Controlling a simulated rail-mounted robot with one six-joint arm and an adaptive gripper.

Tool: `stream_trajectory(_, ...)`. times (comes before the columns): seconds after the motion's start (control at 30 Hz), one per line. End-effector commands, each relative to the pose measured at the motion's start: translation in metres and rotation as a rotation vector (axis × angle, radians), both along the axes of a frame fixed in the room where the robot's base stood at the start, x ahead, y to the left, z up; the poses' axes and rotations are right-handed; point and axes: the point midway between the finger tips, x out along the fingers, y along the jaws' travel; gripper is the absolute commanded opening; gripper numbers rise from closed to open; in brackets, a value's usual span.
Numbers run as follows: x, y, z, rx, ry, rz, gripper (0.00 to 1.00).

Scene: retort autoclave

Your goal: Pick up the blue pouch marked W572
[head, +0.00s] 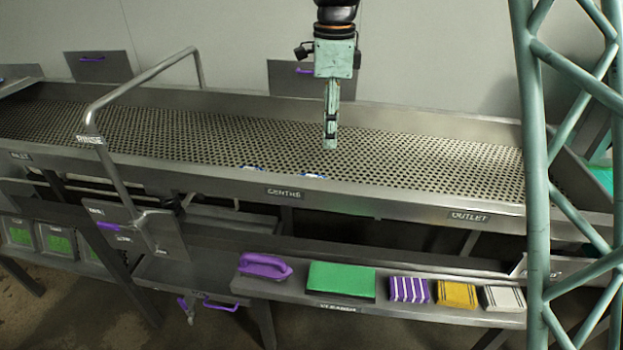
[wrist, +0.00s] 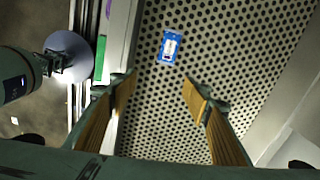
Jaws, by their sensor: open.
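A small blue pouch with a white label (wrist: 169,47) lies flat on the perforated conveyor bed in the wrist view. The print on its label is too small to read. In the head view, two small blue-and-white items, one left (head: 251,168) and one right (head: 313,176), show just above the front rim, mostly hidden by it. I cannot tell which of them is the pouch. My gripper (wrist: 160,82) is open and empty, with the pouch beyond its fingertips and roughly between their lines. In the head view my gripper (head: 330,140) points down above the bed, seen edge-on.
The perforated bed (head: 420,160) has a raised front rim (head: 390,203) and a back wall. A bent rail (head: 140,77) marked RINSE stands at left. A lower shelf holds a purple-handled brush (head: 265,265), a green pad (head: 341,279) and folded cloths (head: 456,295).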

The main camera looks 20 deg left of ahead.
Motion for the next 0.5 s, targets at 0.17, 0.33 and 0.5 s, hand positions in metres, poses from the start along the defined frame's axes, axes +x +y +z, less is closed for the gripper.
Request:
stream_trajectory(0.17, 0.007, 0.032, -0.018, -0.006, 0.015, -0.059, 0.44)
stream_trajectory(0.33, 0.01, 0.05, -0.028, -0.009, 0.023, -0.096, 0.44)
stream_trajectory(0.5, 0.011, 0.056, -0.032, -0.01, 0.026, -0.11, 0.44)
